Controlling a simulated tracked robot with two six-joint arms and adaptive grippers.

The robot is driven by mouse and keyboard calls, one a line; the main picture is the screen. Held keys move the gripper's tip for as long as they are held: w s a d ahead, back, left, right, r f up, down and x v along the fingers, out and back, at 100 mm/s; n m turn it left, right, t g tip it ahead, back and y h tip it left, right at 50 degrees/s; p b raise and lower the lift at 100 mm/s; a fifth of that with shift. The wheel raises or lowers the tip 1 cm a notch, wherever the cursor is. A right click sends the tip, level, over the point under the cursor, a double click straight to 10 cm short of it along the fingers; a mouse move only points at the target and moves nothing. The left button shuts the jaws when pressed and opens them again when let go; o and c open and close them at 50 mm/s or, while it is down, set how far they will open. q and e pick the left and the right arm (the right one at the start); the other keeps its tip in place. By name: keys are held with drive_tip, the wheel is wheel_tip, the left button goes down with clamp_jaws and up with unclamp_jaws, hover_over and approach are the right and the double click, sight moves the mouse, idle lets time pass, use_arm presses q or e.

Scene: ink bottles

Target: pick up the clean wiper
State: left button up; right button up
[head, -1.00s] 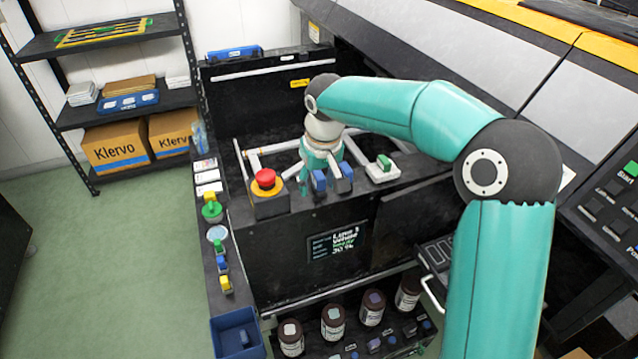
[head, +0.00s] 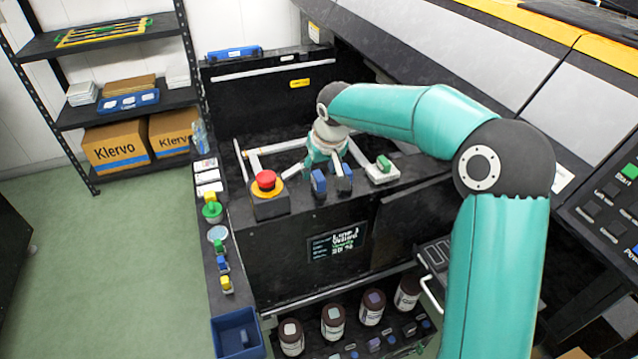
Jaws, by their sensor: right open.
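My right gripper (head: 322,172) reaches down over the top of the black machine, with its fingers spread. A small blue upright piece (head: 319,183) stands close by at the machine's front edge. A second blue piece beside it is partly covered by a grey finger, and I cannot tell whether they touch. No label shows which piece is the clean wiper. My left gripper is out of view.
Small coloured parts line the left ledge, above a blue bin (head: 237,333). Dark bottles (head: 333,322) stand below the machine's screen (head: 338,243).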

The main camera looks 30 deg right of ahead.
sight(319, 176)
drive_tip(key=shift+p+x, duration=0.65)
drive_tip(key=shift+x, duration=2)
drive_tip(key=shift+d, duration=0.15)
clamp_jaws()
